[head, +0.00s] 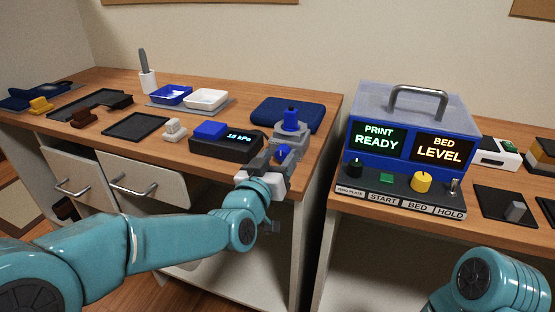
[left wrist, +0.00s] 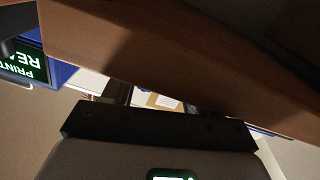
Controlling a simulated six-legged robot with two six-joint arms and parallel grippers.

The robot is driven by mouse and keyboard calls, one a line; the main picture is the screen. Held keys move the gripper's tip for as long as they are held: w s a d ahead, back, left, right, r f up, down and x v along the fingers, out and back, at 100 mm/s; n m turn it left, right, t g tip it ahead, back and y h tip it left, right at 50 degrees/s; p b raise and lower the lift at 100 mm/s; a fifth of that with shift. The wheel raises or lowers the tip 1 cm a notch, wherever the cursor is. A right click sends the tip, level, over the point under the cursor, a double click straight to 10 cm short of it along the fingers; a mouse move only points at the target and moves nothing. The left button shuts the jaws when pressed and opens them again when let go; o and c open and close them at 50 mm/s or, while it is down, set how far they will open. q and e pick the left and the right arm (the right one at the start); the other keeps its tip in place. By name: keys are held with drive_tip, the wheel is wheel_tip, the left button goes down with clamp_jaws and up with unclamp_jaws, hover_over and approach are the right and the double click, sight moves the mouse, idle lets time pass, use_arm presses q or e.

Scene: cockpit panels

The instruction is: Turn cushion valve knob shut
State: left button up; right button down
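A blue knob (head: 282,152), which looks like the valve knob, shows at the front edge of the left counter, right of a black pressure box (head: 222,147) with a lit hPa readout. My left gripper (head: 273,161) is at this knob, its grey fingers reaching up around or beside it. I cannot tell whether they touch it or how far apart they are. A grey fitting with a blue top (head: 291,121) stands just behind, in front of a dark blue cushion (head: 263,110). The left wrist view shows the counter's wooden edge close up, with no knob visible. My right gripper is out of view.
A blue console (head: 412,150) with PRINT READY and BED LEVEL screens stands on the right counter (head: 400,218), across a gap. Blue and white trays (head: 207,99), a dark mat (head: 136,126) and small blocks lie left. Drawers (head: 140,178) are partly open below.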

use_arm(q)
drive_tip(key=p+v, duration=0.1)
drive_tip(key=v, duration=1.5)
drive_tip(key=shift+s, duration=0.2)
drive_tip(key=shift+a, duration=0.15)
drive_tip(key=s+a+f+n+g+y, duration=0.1)
drive_tip(key=a+f+g+y, duration=0.2)
drive_tip(key=f, duration=1.2)
drive_tip(key=a+f+n+g+y, duration=0.15)
drive_tip(key=a+f+g, duration=0.3)
drive_tip(key=f, duration=1.05)
drive_tip(key=s+d+f+g+h, duration=0.25)
drive_tip(key=s+f+g, duration=0.55)
drive_tip(key=s+f, duration=0.7)
wheel_tip(320, 180, up, 28)
drive_tip(key=s+n+g+p, duration=0.1)
drive_tip(key=s+p, duration=0.1)
drive_tip(key=p, duration=2.5)
drive_tip(key=shift+d, duration=0.35)
